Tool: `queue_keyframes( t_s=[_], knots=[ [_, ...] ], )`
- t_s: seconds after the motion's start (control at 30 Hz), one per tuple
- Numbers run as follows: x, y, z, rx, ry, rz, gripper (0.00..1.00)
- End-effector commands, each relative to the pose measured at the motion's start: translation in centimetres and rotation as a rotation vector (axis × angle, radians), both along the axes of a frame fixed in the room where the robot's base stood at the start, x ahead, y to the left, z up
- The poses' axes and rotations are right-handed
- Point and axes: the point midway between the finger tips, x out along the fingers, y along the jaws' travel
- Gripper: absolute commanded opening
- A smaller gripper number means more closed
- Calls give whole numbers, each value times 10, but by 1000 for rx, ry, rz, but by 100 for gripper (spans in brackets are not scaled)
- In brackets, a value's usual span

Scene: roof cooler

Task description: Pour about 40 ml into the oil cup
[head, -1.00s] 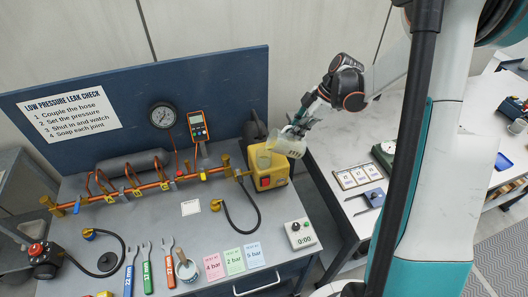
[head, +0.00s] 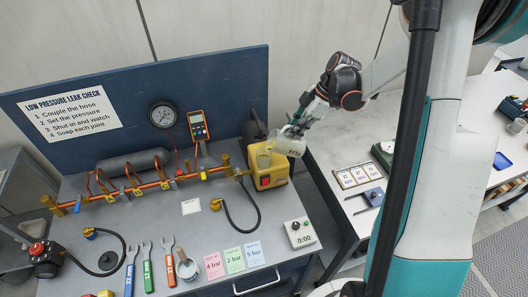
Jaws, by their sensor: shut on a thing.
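My gripper (head: 303,127) is shut on a pale, see-through jug (head: 294,146) with dark lettering on its side. The jug is tilted, with its mouth toward the left, beside and above the yellow pump (head: 271,178). A small clear cup with a yellowish tint, seemingly the oil cup (head: 264,158), stands on top of the pump, just left of the jug's mouth. The jug and cup are close together in the picture. I cannot tell whether liquid is running, or how full either one is.
A copper pipe manifold (head: 150,186) runs left from the pump, below a round gauge (head: 162,115) and an orange meter (head: 199,126). A white table (head: 385,130) stands to the right, past a gap.

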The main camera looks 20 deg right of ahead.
Motion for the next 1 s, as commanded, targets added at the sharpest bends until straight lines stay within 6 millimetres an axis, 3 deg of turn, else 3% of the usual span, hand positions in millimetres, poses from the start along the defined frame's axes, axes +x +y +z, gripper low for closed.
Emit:
queue_keyframes(
  t_s=[1.0],
  knots=[
    [1, 3, 3, -30, 9, 0, 0]
  ],
)
